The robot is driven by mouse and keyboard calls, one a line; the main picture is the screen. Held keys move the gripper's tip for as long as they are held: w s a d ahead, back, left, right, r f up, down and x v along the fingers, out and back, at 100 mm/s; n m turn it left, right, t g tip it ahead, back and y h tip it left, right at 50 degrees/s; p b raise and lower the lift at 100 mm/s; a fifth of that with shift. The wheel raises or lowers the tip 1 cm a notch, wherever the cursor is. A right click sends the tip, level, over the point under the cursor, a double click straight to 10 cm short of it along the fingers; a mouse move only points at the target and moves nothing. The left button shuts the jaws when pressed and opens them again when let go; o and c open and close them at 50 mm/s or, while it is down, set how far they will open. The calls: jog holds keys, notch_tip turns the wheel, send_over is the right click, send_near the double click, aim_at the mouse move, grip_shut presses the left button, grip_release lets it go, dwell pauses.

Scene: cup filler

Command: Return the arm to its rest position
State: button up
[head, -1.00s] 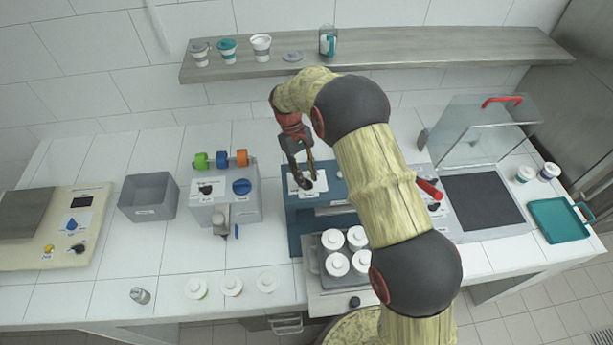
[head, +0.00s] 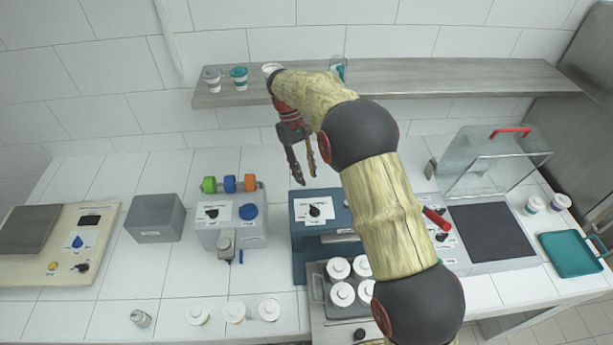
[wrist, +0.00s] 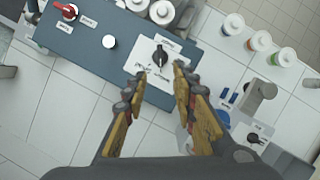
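My gripper (head: 302,174) hangs in the air above the blue machine (head: 298,262), clear of its top. Its two fingers are apart with nothing between them. In the wrist view my gripper (wrist: 167,72) also shows spread, empty fingers, with the black knob (wrist: 160,56) on its white label beyond the fingertips. In the head view that knob (head: 315,211) is uncovered, below the fingertips. My arm reaches up from the lower right and bends over near the shelf.
A shelf (head: 480,76) with cups is close behind my arm. A grey dispenser (head: 235,235) stands left of the blue machine. A tray of white-lidded cups (head: 338,268) is in front. A raised clear lid (head: 490,165) stands at the right.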

dwell(0.4)
jog(key=s+d+f+m+t+b, duration=0.1)
jog(key=s+d+m+t+b, duration=0.1)
jog(key=s+b, duration=0.6)
jog(key=s+d+f+m+t+y+b, duration=0.1)
jog(key=s+d+t+b, duration=0.3)
jog(key=s, duration=1)
jog(key=s+d+f+m+t+y+b, duration=0.1)
jog(key=s+d+f+m+t+b, duration=0.2)
jog(key=s+d+b, duration=0.5)
jog(key=s+b, duration=0.3)
jog(key=s, duration=0.1)
jog(key=shift+f+t+b, duration=0.15)
jog(key=shift+t+b, duration=0.15)
jog(key=shift+b, duration=0.05)
